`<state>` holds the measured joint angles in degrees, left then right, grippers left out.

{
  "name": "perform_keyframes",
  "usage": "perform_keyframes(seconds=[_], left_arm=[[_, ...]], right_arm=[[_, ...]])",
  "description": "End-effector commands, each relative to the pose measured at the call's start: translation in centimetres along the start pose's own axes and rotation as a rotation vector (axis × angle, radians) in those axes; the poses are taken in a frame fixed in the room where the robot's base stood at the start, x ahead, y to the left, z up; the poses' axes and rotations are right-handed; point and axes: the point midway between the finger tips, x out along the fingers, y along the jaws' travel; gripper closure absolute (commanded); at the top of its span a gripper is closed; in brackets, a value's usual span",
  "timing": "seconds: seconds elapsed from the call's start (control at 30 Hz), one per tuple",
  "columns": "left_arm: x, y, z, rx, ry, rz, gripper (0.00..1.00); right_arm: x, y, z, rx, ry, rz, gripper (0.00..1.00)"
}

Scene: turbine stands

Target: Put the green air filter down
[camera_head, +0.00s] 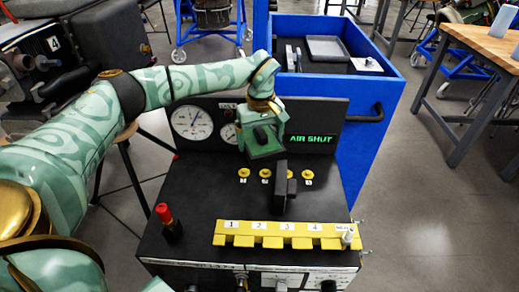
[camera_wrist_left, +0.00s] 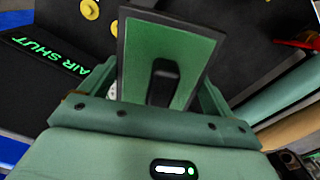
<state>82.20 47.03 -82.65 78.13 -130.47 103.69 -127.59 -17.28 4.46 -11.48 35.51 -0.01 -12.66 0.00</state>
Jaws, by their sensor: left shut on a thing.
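The green air filter (camera_head: 268,152) is a flat green panel with a dark frame and a black grip on its face. My left gripper (camera_head: 262,130) is shut on it and holds it over the black console, below the gauges. In the left wrist view the filter (camera_wrist_left: 143,45) lies between the two fingers of my left gripper (camera_wrist_left: 155,92). I cannot tell whether the filter touches the console. The black console top (camera_head: 190,205) has clear room left of and around the filter. My right gripper is not in view.
A yellow numbered rack (camera_head: 260,242) runs along the console's front. Yellow knobs (camera_head: 307,175) line the middle. A blue cart (camera_head: 345,30) with trays is behind.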

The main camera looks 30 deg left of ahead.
Motion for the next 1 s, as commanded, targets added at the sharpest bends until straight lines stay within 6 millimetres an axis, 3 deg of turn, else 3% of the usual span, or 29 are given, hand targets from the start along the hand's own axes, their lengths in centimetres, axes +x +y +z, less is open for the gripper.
perform_keyframes(seconds=[0.13,0.3,0.93,0.97,1.0], left_arm=[[1.1,-0.2,-0.9,-0.001,0.000,-0.001,0.52],[4.1,-0.2,-0.8,0.001,-0.002,-0.002,0.52],[5.1,-0.2,-0.8,0.002,0.000,0.000,0.52],[5.1,-0.2,-0.8,0.002,0.000,0.000,0.06],[5.1,-0.2,-0.8,0.002,0.000,0.000,0.00]], right_arm=[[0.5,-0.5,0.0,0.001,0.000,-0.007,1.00],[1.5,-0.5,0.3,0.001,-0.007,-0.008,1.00],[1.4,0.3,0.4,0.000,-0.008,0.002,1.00],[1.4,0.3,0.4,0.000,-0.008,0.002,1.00],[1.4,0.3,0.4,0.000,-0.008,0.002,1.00]])
